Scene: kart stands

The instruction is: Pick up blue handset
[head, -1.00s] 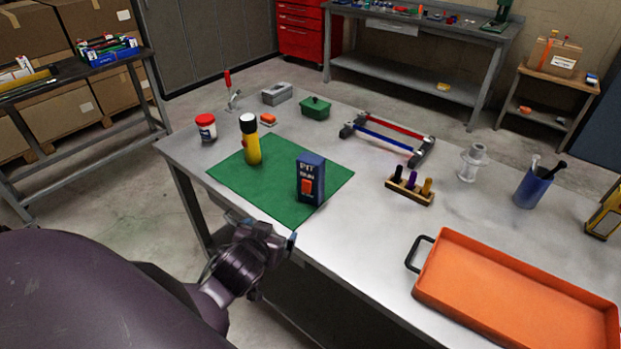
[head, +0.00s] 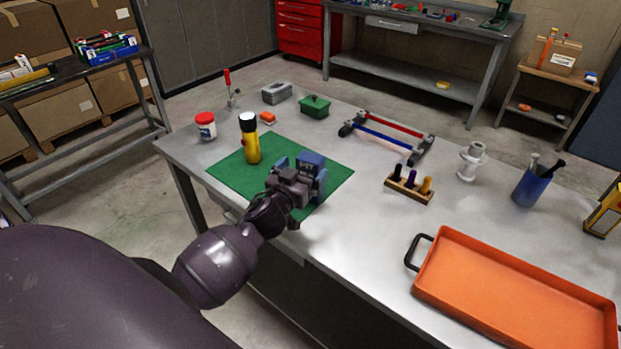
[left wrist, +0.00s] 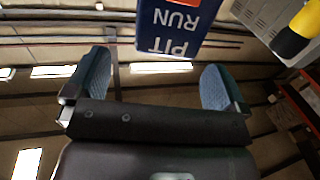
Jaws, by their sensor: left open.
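The blue handset (head: 314,163) stands upright on the green mat (head: 234,178) in the head view. My left gripper (head: 296,174) is right in front of it and hides most of its lower part. In the left wrist view the handset (left wrist: 175,28), with the letters "PIT RUN", shows at the top, beyond the gap between the two blue fingertips of my left gripper (left wrist: 155,85). My right gripper is not in view.
A yellow and black flashlight (head: 252,143) stands on the mat, left of the handset. A red-lidded jar (head: 206,127) is further left. A wooden holder (head: 409,187) with pegs and an orange tray (head: 510,290) lie to the right. The table front between mat and tray is bare.

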